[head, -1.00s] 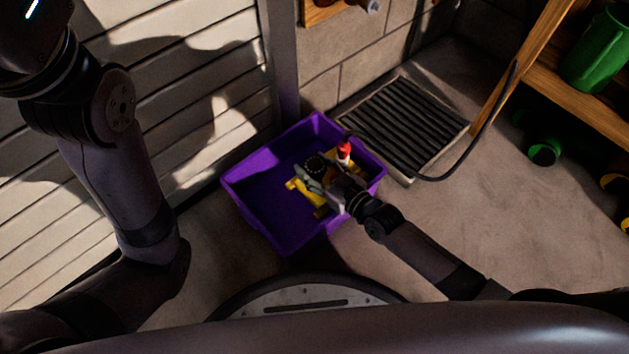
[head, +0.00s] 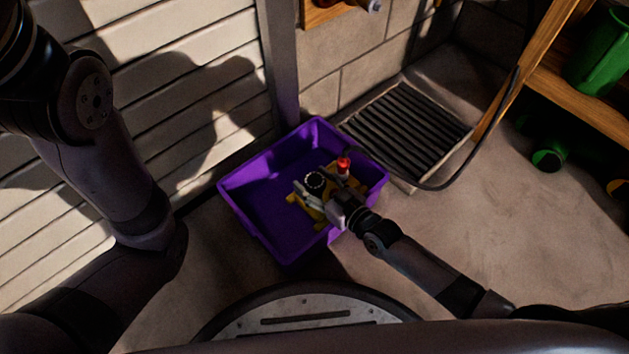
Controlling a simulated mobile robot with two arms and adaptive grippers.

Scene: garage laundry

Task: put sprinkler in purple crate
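The purple crate (head: 262,222) stands on the floor in the middle of the view. The sprinkler (head: 299,201) is inside it, toward the crate's right side. It shows yellow base parts, a dark round piece and a red-tipped part. My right gripper (head: 318,182) reaches into the crate from the lower right and is over the sprinkler, hiding part of it. Its fingers look spread apart, with the dark round piece showing between them. My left arm rises along the left side; its gripper is out of view.
A dark slatted drain grate (head: 408,126) lies behind the crate on the right, with a black hose (head: 470,172) beside it. A wooden shelf (head: 575,95) with green containers is at the far right.

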